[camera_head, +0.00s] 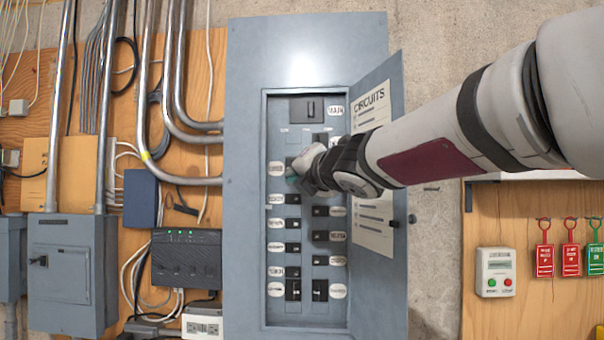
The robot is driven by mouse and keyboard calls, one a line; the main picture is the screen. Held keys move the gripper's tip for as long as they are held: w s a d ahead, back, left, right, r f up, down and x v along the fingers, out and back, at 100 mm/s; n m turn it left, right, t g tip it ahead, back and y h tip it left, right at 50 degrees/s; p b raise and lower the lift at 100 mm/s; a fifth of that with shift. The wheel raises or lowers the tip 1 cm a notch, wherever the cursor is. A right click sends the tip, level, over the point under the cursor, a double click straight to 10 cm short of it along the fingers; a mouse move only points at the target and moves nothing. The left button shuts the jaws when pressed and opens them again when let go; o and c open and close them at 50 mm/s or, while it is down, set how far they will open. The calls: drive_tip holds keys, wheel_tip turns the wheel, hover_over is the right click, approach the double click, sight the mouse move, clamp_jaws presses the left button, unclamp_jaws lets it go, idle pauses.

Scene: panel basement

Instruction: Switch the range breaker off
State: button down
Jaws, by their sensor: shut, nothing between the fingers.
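The grey breaker panel (243,200) stands in the middle of the head view with its door (384,232) swung open to the right. Two columns of black breakers with white oval labels fill it, under a main breaker (307,109) at the top. I cannot make out which label reads range; the lettering is too small. My gripper (297,178) comes in from the right and is shut, at the upper part of the left breaker column. It hides part of the breakers there, and I cannot tell whether it touches one.
The door's circuit list (372,226) is partly behind my arm. A grey switch box (70,270), conduits and a black device (187,258) are on the left. A small control box (495,272) and red and green tags (570,255) hang on the right.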

drive_tip(key=shift+s+a+b, duration=0.1)
drive_tip(key=shift+s+b, duration=0.45)
drive_tip(key=shift+s, duration=1.65)
